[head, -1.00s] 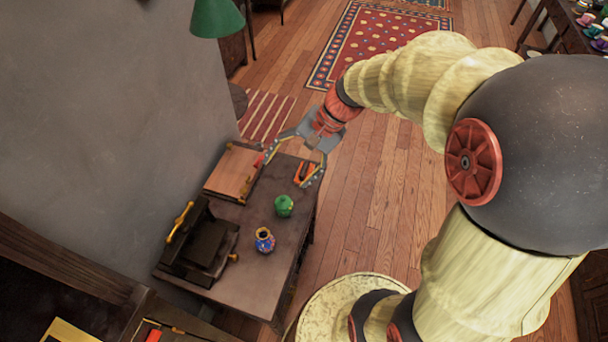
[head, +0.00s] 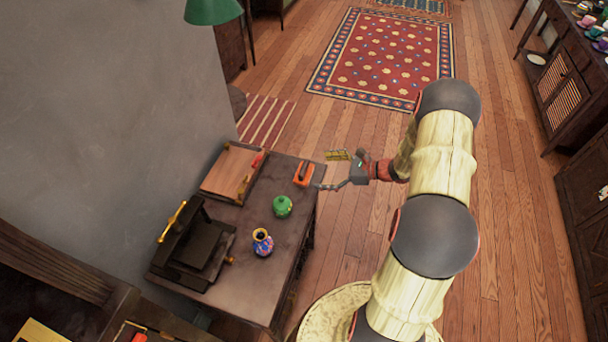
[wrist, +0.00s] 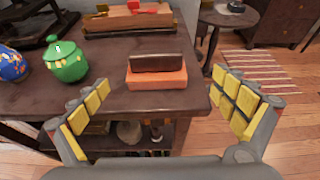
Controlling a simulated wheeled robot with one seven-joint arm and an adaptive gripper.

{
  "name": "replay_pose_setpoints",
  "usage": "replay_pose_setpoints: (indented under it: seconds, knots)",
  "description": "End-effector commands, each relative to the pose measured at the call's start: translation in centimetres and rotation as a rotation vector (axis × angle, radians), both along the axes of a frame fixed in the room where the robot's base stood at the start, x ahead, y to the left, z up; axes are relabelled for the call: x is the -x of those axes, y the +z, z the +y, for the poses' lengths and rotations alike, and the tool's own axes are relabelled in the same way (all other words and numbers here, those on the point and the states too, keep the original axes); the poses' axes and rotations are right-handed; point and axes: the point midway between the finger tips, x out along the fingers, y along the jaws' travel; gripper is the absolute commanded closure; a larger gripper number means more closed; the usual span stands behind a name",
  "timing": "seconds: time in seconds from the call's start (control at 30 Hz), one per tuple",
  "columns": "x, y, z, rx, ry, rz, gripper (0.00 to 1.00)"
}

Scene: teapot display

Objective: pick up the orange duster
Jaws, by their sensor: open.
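The orange duster (head: 303,174) lies near the far right corner of the dark table. In the wrist view it is an orange block (wrist: 157,79) with a dark brown part on top, close to the table's edge. My gripper (head: 330,171) is just right of the table edge, its fingers pointing left toward the duster. In the wrist view my gripper's yellow-padded fingers are wide apart and empty, with the duster ahead between them and not touched.
A green lidded pot (head: 282,206) and a blue patterned vase (head: 262,243) stand on the table (head: 238,284). A wooden box (head: 232,172) and a black press (head: 196,245) are farther left. Open floor (head: 370,215) lies right of the table.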

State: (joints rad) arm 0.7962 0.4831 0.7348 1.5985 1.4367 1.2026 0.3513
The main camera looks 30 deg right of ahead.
Motion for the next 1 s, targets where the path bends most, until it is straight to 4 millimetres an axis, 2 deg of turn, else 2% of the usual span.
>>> replay_pose_setpoints:
  seconds: [0.27, 0.57, 0.83, 1.0]
  knots:
    - [-1.5, -0.9, 1.8, 0.002, 0.005, 0.001, 0.03]
    - [-3.9, -2.3, 4.8, 0.002, 0.007, 0.000, 0.03]
    - [-4.3, -2.3, 5.1, 0.003, 0.003, 0.000, 0.03]
    - [-4.3, -2.3, 5.1, 0.003, 0.004, 0.000, 0.12]
